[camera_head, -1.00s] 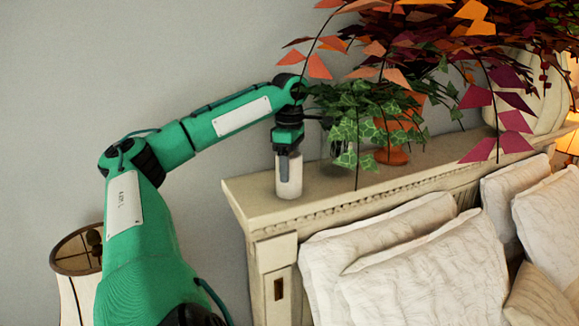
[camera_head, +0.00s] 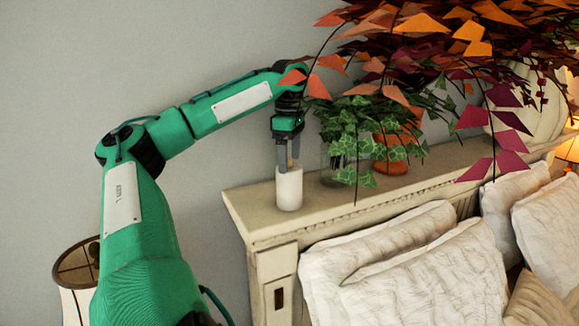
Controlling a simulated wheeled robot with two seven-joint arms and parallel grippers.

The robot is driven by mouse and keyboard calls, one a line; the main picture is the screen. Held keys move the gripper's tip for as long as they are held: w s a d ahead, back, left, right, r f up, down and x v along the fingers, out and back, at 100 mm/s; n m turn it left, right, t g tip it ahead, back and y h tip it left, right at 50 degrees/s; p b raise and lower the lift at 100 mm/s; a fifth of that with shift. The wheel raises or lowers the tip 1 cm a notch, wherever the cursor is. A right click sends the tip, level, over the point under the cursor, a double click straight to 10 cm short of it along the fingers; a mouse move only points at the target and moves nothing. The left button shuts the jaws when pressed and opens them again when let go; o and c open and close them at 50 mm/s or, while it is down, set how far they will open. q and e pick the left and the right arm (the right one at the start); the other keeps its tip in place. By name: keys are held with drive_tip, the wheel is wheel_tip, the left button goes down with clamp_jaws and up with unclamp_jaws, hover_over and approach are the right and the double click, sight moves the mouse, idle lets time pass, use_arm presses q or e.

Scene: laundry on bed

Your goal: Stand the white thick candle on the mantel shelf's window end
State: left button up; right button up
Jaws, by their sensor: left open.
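The white thick candle (camera_head: 289,190) stands upright on the left end of the cream mantel shelf (camera_head: 255,212), which forms the top of the headboard. My left gripper (camera_head: 288,168) points down right above the candle, with its fingertips at the candle's top. Its jaws are open, and the candle's body shows below them. The far side of the candle and the far finger are partly hidden. My right gripper is not in the view.
A glass with ivy (camera_head: 350,140) and a terracotta pot (camera_head: 391,160) stand on the shelf right of the candle. Orange and purple leaves (camera_head: 470,50) overhang it. White pillows (camera_head: 420,260) lean below. A lamp (camera_head: 78,275) stands lower left.

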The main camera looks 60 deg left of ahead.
use_arm(q)
wheel_tip(320, 180, up, 4)
drive_tip(key=shift+r+b, duration=0.1)
drive_tip(key=shift+b, duration=0.2)
drive_tip(key=shift+r, duration=0.85)
